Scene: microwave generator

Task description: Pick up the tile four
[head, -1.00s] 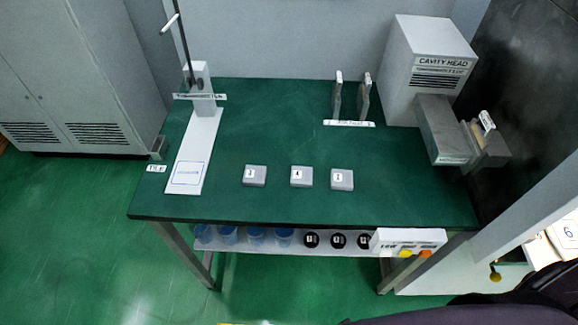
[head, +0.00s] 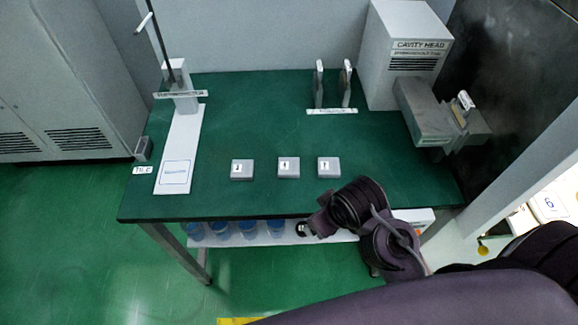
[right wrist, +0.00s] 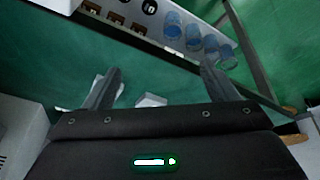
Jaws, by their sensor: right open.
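Three small grey tiles with white labels lie in a row on the green table (head: 240,120): a left tile (head: 242,170), a middle tile (head: 289,167) and a right tile (head: 329,167). The middle label looks like a 4, but the print is small. My right gripper (head: 314,222) is at the table's front edge, in front of the tiles and apart from them. In the right wrist view its two fingers (right wrist: 160,88) are spread and empty. A pale block (right wrist: 150,100) shows beyond them, partly hidden; its number cannot be read. My left gripper is not in view.
The cavity head (head: 408,60) stands at the back right, with two upright plates (head: 333,85) left of it. A stand (head: 180,90) with a white strip is on the left. Blue cups (head: 220,230) sit on the shelf below. The table behind the tiles is clear.

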